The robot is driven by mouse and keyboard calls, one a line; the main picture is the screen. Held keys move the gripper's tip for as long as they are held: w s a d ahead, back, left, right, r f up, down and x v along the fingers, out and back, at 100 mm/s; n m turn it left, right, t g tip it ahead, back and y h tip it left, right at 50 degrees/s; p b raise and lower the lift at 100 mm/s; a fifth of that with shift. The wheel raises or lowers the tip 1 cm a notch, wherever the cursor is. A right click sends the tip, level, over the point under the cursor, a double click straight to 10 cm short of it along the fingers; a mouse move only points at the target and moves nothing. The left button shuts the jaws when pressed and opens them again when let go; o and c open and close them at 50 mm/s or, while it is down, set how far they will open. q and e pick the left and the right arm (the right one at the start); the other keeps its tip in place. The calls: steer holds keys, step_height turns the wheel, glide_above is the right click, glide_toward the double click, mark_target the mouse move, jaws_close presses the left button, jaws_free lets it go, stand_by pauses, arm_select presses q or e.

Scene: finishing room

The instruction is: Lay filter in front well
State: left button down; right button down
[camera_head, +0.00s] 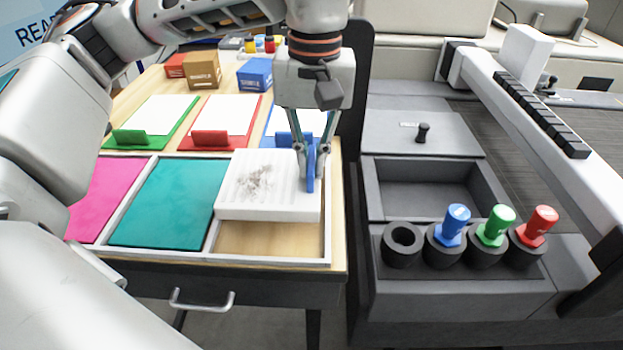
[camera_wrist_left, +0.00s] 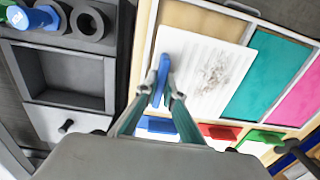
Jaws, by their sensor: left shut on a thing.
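The filter (camera_head: 262,192) is a white, ribbed slab with a grey dirty patch and a blue tab (camera_head: 310,178) on its right side. My left gripper (camera_head: 311,172) is shut on the blue tab. The filter is over the right compartment of the divided tray, its near edge above the bare wood floor; I cannot tell whether it touches the tray. In the left wrist view, the filter (camera_wrist_left: 203,75) reaches from the fingertips over the tray. The open front well (camera_head: 430,185) is an empty rectangular recess in the grey machine, right of the gripper. My right gripper is not in view.
Behind the front well is a grey lid (camera_head: 385,130) with a black knob. In front are an empty ring holder (camera_head: 402,240) and blue, green and red plugs (camera_head: 497,224). A white rail (camera_head: 540,110) crosses on the right. Teal (camera_head: 165,205) and pink sheets fill the other tray compartments.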

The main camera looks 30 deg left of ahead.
arm_select(q)
steer(key=shift+f, duration=1.95)
steer(key=c, duration=2.2)
jaws_free()
steer(key=shift+f, duration=0.1)
steer(key=shift+o, duration=0.2)
step_height(320, 180, up, 12)
steer(key=shift+d+r+p, duration=0.1)
steer(key=shift+r+p, duration=0.05)
steer(key=shift+p, duration=0.2)
